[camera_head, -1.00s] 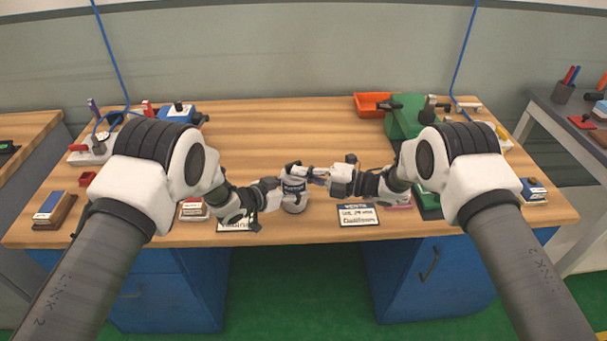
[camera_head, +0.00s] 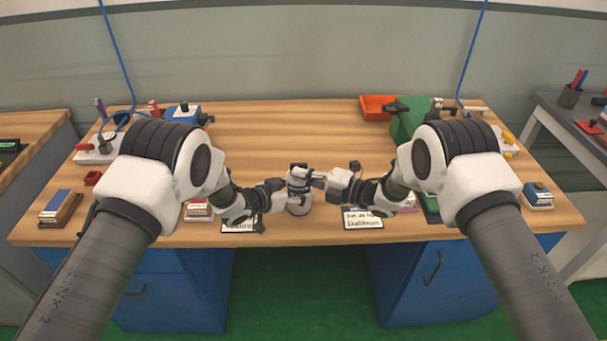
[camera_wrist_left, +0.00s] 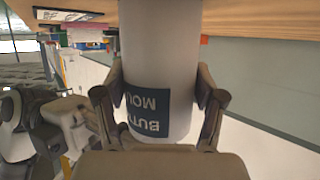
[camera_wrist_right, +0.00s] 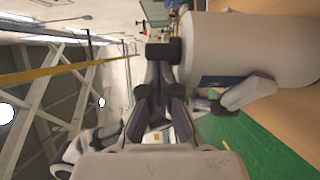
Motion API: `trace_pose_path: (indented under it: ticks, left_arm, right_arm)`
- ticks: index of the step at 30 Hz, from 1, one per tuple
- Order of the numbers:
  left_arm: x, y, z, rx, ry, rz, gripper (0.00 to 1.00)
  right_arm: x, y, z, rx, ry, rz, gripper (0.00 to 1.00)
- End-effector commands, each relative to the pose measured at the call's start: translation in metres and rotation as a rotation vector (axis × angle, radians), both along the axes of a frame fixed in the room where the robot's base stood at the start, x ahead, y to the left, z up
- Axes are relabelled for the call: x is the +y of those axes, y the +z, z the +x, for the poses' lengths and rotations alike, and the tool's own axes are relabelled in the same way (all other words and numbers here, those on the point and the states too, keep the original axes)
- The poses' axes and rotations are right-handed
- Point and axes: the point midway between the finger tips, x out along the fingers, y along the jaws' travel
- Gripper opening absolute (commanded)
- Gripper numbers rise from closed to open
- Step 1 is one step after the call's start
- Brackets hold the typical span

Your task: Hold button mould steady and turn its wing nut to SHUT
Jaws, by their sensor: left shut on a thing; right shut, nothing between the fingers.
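The button mould (camera_head: 299,204) is a pale grey upright cylinder near the front middle of the bench. Its dark blue label (camera_wrist_left: 148,113) shows, upside down, in the left wrist view. My left gripper (camera_head: 284,193) is shut around the mould's body from the left, one finger on each side. A dark wing nut (camera_wrist_right: 163,50) sits on the mould's top end. My right gripper (camera_wrist_right: 161,80) is shut and empty, its fingertips close beside the wing nut; whether they touch it I cannot tell. The wing nut's SHUT mark is not readable.
Label cards (camera_head: 363,219) lie at the bench's front edge, one partly under my left arm. An orange tray (camera_head: 378,108) and a green machine (camera_head: 408,118) stand at the back right. The bench's back middle is clear.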

Motion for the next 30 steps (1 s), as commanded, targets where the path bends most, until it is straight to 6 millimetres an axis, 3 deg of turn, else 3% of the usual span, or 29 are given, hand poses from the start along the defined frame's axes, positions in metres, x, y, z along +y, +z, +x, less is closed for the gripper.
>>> trace_pose_path:
  ticks: [26, 30]
  left_arm:
    - [-0.001, -0.001, -0.001, 0.002, -0.004, 0.002, 0.02]
    - [-0.001, -0.001, -0.001, 0.002, -0.002, 0.002, 0.01]
  right_arm:
    - [0.005, 0.002, 0.0, -0.004, 0.001, 0.001, 0.0]
    - [0.005, 0.002, -0.01, -0.003, 0.003, 0.001, 0.0]
